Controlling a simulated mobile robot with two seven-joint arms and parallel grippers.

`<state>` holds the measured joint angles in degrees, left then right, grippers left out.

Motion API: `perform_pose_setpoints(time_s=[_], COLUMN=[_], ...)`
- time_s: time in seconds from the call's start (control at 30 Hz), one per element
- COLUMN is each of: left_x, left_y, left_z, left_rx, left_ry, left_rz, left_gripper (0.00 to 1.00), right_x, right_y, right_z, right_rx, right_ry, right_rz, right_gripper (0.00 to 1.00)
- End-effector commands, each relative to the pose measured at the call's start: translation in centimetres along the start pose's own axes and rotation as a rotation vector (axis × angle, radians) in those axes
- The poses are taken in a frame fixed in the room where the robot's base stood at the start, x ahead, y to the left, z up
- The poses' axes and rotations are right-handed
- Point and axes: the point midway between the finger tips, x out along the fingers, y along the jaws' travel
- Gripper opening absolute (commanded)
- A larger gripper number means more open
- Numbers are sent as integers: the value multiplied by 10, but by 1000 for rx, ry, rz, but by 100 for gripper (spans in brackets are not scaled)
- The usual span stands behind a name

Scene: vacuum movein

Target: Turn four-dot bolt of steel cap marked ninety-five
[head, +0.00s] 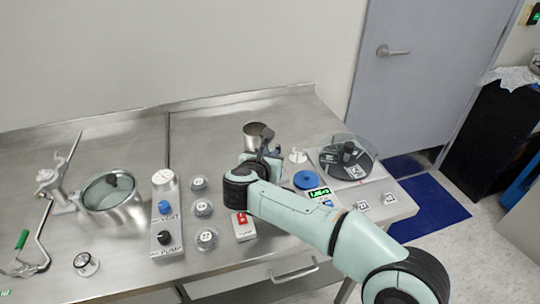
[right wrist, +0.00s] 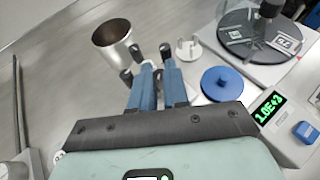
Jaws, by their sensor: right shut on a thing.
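My right gripper (head: 266,146) is over the middle of the bench, near a steel cup. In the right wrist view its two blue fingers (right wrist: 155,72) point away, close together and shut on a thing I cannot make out. Several round pieces with small number tags stand in a column left of my arm: a back one (head: 199,183), a middle one (head: 203,207) and a front one (head: 207,238). The tags are too small to read surely, and I cannot tell which is ninety-five. No four-dot bolt can be made out. My left gripper is not in view.
The steel cup (right wrist: 113,38) is just beyond the fingers. A blue disc (head: 306,180) and a covered black turntable (head: 347,160) stand right. A panel with VENT and PUMP knobs (head: 166,215) and a steel chamber (head: 113,203) stand left.

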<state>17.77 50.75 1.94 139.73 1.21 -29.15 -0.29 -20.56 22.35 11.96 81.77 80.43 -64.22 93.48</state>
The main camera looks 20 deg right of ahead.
Motion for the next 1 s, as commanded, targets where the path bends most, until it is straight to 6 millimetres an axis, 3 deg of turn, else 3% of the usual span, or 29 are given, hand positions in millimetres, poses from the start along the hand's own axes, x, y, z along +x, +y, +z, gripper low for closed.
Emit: perform_pose_setpoints(time_s=[0.33, 0.37, 0.4, 0.73, 0.87, 1.0], left_x=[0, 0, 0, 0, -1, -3], left_y=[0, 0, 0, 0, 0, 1], left_z=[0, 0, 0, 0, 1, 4], left_rx=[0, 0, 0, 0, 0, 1], left_ry=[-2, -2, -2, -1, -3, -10], left_rz=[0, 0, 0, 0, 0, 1], left_gripper=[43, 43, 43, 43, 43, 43], right_x=[0, 0, 0, -2, -16, -45], right_y=[0, 0, 0, 0, 1, 1], right_z=[0, 0, 0, 0, 1, 1], right_rx=[1, 1, 1, 1, 1, 0], right_ry=[0, 0, 0, 0, -1, -2], right_rz=[-2, -2, -2, -2, 1, 1], right_gripper=[0, 18, 26, 26, 26, 26])
